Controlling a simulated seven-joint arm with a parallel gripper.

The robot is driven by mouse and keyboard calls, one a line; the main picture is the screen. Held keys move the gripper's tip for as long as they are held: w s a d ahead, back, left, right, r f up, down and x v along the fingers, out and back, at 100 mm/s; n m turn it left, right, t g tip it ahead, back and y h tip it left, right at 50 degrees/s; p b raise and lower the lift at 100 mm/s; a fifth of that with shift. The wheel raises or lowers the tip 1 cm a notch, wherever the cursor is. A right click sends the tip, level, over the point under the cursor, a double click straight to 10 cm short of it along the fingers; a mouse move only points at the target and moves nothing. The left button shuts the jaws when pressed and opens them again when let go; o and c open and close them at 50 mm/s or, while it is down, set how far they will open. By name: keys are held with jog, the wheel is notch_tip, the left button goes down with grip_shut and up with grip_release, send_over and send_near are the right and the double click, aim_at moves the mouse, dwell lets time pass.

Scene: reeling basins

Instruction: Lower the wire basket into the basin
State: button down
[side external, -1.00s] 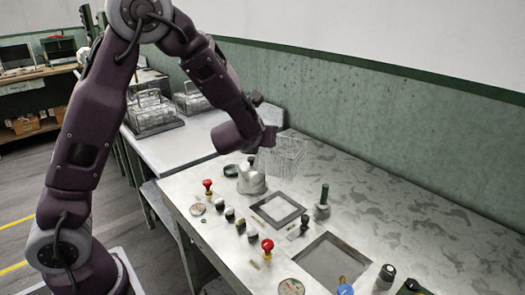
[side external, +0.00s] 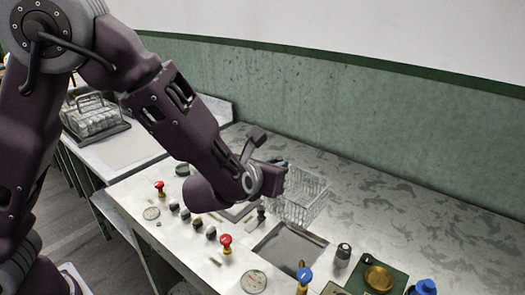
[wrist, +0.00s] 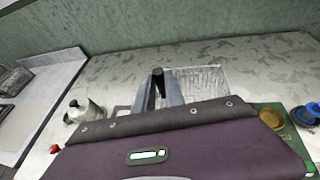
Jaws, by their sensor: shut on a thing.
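The wire basket (side external: 302,198) is a pale open mesh box, held above the steel worktop. My gripper (side external: 277,176) is shut on the wire basket at its left side in the side view. The large square basin (side external: 292,247) is a dark opening in the worktop, below and nearer the camera than the basket. Whether the basket is over the opening or behind its far edge I cannot tell. In the wrist view the basket (wrist: 200,80) shows just right of my gripper's fingers (wrist: 161,92), its lower part hidden by my arm. A smaller basin (side external: 240,212) is partly hidden behind my arm.
A dark-handled valve (side external: 262,214) stands between the basins. A red knob (side external: 225,241), a gauge (side external: 253,281), a blue knob (side external: 303,276) and a grey-topped knob (side external: 343,251) surround the large basin. A green board (side external: 393,277) holds a brass dish. The worktop behind is clear.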

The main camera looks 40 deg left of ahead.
notch_tip(320, 180, down, 20)
dwell(0.7)
jog(key=shift+f, duration=0.15)
dwell(0.5)
jog(key=shift+f, duration=0.35)
jog(key=c, duration=0.8)
grip_release()
jog(key=shift+c, duration=0.2)
notch_tip(320, 180, up, 7)
